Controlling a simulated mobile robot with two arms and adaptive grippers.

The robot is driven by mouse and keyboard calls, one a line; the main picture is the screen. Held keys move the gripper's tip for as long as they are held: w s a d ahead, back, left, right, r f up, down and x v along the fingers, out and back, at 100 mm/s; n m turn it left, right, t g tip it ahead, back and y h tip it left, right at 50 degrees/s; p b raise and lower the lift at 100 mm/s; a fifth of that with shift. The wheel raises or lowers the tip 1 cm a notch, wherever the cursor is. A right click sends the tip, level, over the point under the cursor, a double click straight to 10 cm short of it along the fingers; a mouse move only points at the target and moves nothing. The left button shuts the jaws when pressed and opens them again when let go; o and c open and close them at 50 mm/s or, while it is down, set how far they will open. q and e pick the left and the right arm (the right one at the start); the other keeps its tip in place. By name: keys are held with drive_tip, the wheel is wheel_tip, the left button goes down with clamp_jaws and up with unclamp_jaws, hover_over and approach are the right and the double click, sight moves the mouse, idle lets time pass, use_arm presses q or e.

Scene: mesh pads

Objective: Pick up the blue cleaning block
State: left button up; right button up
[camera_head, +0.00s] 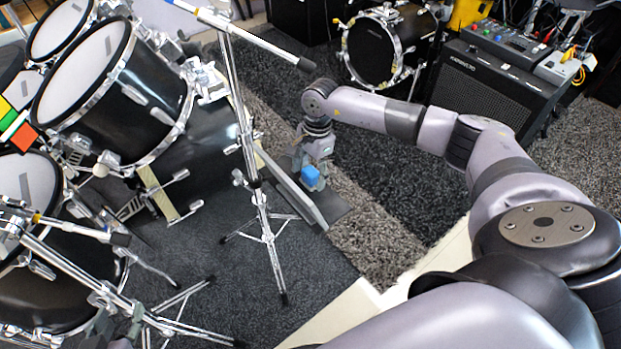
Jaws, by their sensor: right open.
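The blue cleaning block (311,176) is small and bright blue. It shows at the lower end of my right gripper (313,168), over a flat grey strip on the floor by the drum set. My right gripper points down and is open, with its fingers close around the block. I cannot tell whether they touch it, and part of the block is hidden by the fingers. A dark grey shape at the bottom left edge looks like the tip of my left gripper (118,329). It is mostly cut off, and its jaws cannot be made out.
A drum set with a large black drum (115,95) fills the left. A chrome stand (258,195) rises just left of my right gripper, its boom reaching over toward my arm. An amplifier (490,90) stands at the back right. The carpet (375,175) right of the block is clear.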

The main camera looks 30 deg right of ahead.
drive_tip(key=shift+f, duration=0.1)
drive_tip(key=shift+c, duration=0.6)
drive_tip(key=c, duration=1.1)
drive_tip(key=shift+r, duration=0.2)
